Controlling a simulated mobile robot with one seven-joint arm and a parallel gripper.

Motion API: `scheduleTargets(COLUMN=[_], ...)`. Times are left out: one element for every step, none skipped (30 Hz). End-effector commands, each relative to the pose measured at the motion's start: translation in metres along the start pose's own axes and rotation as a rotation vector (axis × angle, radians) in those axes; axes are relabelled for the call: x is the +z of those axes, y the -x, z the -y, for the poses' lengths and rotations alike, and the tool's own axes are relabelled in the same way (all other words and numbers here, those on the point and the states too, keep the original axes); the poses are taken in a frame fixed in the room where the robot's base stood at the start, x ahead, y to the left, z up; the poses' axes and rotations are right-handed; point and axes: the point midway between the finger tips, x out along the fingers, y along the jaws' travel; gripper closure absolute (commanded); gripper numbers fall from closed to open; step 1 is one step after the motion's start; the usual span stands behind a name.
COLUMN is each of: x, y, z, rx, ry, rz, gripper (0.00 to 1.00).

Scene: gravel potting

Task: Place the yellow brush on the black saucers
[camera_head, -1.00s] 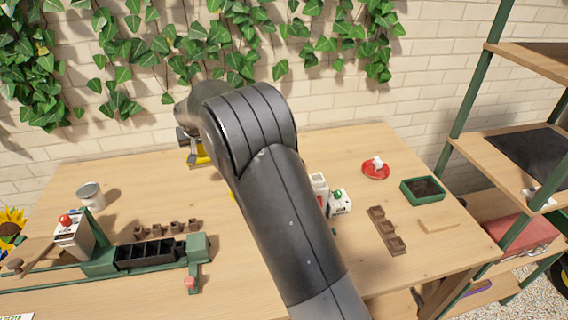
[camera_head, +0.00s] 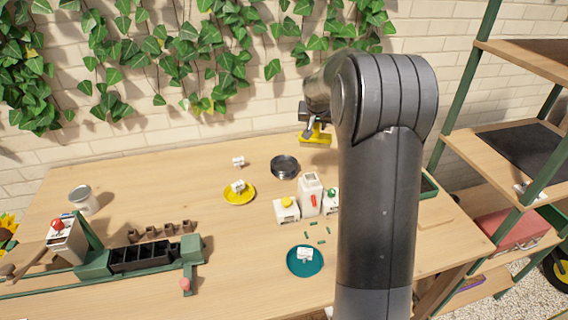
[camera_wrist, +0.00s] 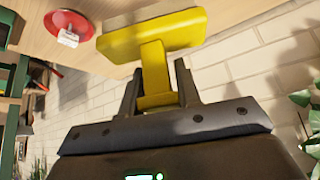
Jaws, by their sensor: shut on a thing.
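My gripper (camera_wrist: 158,92) is shut on the handle of the yellow brush (camera_wrist: 150,36). In the head view the yellow brush (camera_head: 315,138) hangs from my gripper (camera_head: 312,124) near the back of the table, by the wall. The black saucers (camera_head: 285,174), round and dark, lie on the table to the left of the brush and nearer the front. Nothing lies in them that I can see. The brush is apart from them.
A yellow saucer (camera_head: 239,199) and a teal saucer (camera_head: 305,274) each hold a small white object. White boxes with coloured knobs (camera_head: 310,195) stand in front of the black saucers. A red saucer (camera_wrist: 68,28) shows in the wrist view. The table's back left is mostly clear.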

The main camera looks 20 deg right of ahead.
Motion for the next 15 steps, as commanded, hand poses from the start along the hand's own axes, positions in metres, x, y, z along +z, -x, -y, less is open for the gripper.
scheduleTargets(x=[0.000,0.001,0.001,0.002,0.003,0.004,0.004,0.005,0.006,0.007,0.008,0.009,0.010,0.010,0.011], y=[-0.001,-0.002,-0.004,-0.007,-0.011,-0.016,-0.020,-0.025,-0.031,-0.035,-0.040,-0.045,-0.050,-0.054,-0.059], z=[-0.002,-0.002,0.002,0.005,0.010,0.019,0.025,0.033,0.041,0.048,0.055,0.064,0.070,0.076,0.084], rx=[0.002,0.003,0.003,0.003,0.003,0.002,0.002,0.002,0.003,0.002,0.003,0.003,0.003,0.003,0.003], ry=[-0.004,-0.005,-0.006,-0.005,-0.004,-0.002,-0.003,-0.001,-0.001,-0.002,-0.001,-0.002,-0.002,-0.003,-0.002], rz=[0.000,0.000,0.001,0.002,0.002,0.002,0.002,0.003,0.002,0.002,0.002,0.001,0.002,0.001,0.001], gripper=[0.95,0.95,0.95,0.95,0.95,0.95,0.95,0.95,0.95,0.95,0.95,0.95,0.95,0.95,0.95])
